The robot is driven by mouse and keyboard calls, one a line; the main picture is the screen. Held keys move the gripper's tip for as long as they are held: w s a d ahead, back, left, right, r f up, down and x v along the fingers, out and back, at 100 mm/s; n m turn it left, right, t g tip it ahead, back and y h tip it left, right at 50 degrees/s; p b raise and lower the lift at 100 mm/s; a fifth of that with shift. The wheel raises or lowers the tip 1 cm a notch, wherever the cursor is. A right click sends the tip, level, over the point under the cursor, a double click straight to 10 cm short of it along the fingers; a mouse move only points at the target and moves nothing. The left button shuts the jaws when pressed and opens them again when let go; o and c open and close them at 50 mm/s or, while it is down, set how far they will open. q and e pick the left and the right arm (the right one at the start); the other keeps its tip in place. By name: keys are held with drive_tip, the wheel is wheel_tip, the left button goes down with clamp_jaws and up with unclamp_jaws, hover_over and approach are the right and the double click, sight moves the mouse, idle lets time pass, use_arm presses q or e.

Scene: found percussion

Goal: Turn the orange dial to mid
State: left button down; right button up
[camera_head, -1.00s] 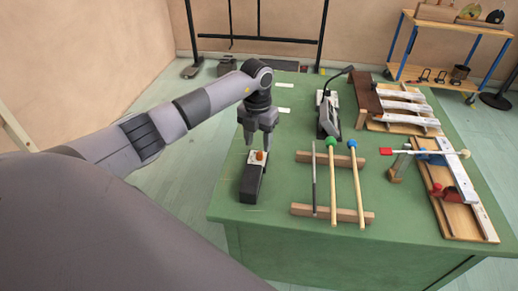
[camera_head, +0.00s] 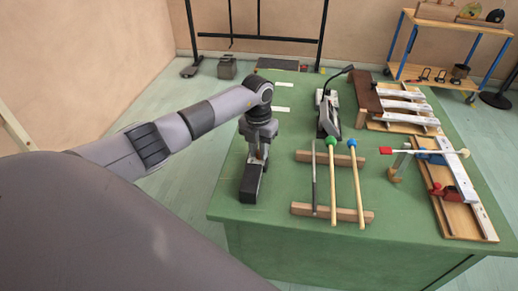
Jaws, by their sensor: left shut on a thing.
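The orange dial (camera_head: 259,153) is on the far end of a small black box (camera_head: 250,188) near the left edge of the green table. My left gripper (camera_head: 258,157) points down over that end of the box and is shut on the dial. The fingers hide most of the dial and its pale face, so its pointer and setting cannot be read. My right gripper is not in view.
Mallets with green (camera_head: 331,141) and blue heads lie on wooden bars (camera_head: 330,212) right of the box. A grey device with a bent neck (camera_head: 328,112) stands behind them. Wooden bar instruments (camera_head: 455,195) fill the table's right side. The front left of the green table (camera_head: 275,205) is clear.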

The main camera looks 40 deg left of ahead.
use_arm(q)
drive_tip(key=shift+m, duration=0.3)
drive_tip(key=m+b, duration=0.2)
drive_tip(key=m, duration=0.1)
drive_tip(key=shift+w+m+b, duration=0.1)
drive_tip(key=shift+m+b, duration=1.05)
drive_tip(key=shift+m, duration=1.35)
drive_tip(key=c, duration=1)
unclamp_jaws()
wheel_tip(320, 180, up, 7)
drive_tip(key=shift+a+r, duration=0.1)
drive_tip(key=shift+r, duration=0.05)
